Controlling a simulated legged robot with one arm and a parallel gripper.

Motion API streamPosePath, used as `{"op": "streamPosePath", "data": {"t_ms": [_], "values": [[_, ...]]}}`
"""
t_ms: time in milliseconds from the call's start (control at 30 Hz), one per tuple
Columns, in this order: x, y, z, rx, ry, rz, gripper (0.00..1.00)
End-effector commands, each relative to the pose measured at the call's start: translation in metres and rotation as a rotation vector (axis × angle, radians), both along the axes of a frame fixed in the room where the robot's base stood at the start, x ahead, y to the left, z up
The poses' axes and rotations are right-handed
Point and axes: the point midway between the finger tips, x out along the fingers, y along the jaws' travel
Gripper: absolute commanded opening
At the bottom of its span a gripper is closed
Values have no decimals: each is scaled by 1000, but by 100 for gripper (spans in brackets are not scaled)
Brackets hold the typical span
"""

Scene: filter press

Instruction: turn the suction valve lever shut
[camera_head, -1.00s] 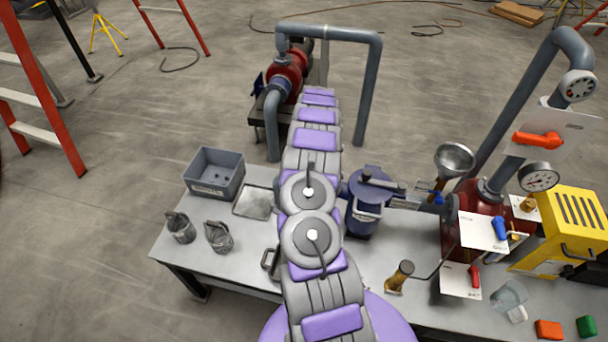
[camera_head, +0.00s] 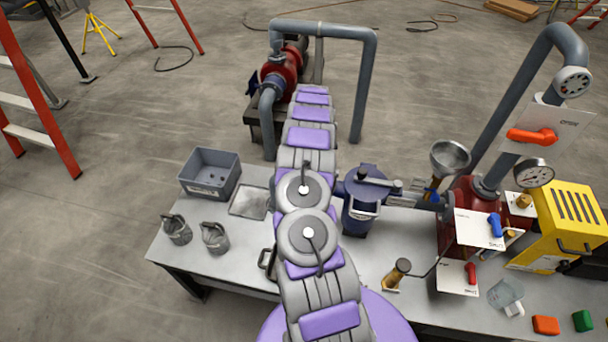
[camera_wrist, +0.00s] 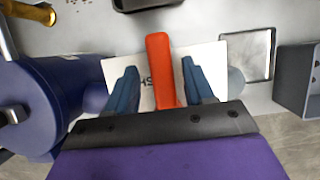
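The orange-red lever (camera_wrist: 162,68) shows in the wrist view, in front of a white plate (camera_wrist: 207,62) with partly covered black lettering. I take it to be the suction valve lever. My gripper (camera_wrist: 162,85) has its two blue fingers spread, one on each side of the lever. A gap shows between the lever and each finger. The valve body under the lever is mostly hidden. In the head view my own arm covers the gripper and this lever.
A blue cylindrical vessel (camera_wrist: 38,100) stands close on the left in the wrist view, and a grey bin (camera_wrist: 297,80) on the right. In the head view another orange lever (camera_head: 532,136), a blue lever (camera_head: 495,224) and a red lever (camera_head: 472,273) sit at the right.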

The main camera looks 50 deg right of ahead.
Motion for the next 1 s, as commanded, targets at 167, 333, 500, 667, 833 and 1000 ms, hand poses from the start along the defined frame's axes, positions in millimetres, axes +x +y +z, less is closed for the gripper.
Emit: {"op": "streamPosePath", "data": {"t_ms": [167,333,500,667,833,1000], "values": [[0,3,1,-1,1,-1,53],[1,1,6,-1,1,-1,53],[6,-9,28,-2,-1,-1,53],[11,-21,52,-1,-1,-1,53],[16,-30,72,0,0,-2,53],[18,-36,90,1,3,-3,53]]}}
